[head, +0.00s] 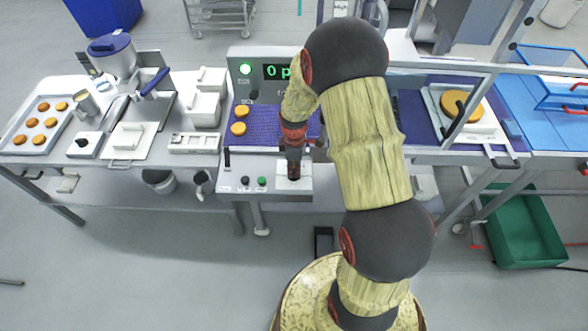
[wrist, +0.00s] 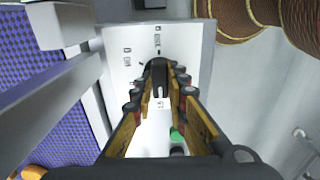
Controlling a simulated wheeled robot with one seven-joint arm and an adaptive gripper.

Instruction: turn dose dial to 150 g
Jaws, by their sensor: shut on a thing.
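The dose dial (wrist: 159,70) is a dark knob on a pale control panel (wrist: 133,62) with small printed marks around it. My gripper (wrist: 160,88) is over the panel, its two fingers on either side of the dial and shut on it. In the head view my gripper (head: 293,172) points down at the right part of the panel's front (head: 235,186) and hides the dial. The dial's setting cannot be read in either view. The display (head: 277,72) shows "0 p", with the rest hidden behind my arm.
A green button (head: 262,181) and a black knob (head: 245,181) sit left of my gripper. Behind them is a purple belt (head: 262,118) with orange-brown rounds (head: 239,128). A black lever (head: 227,157) stands at the panel's left end. A green crate (head: 525,225) is on the floor at right.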

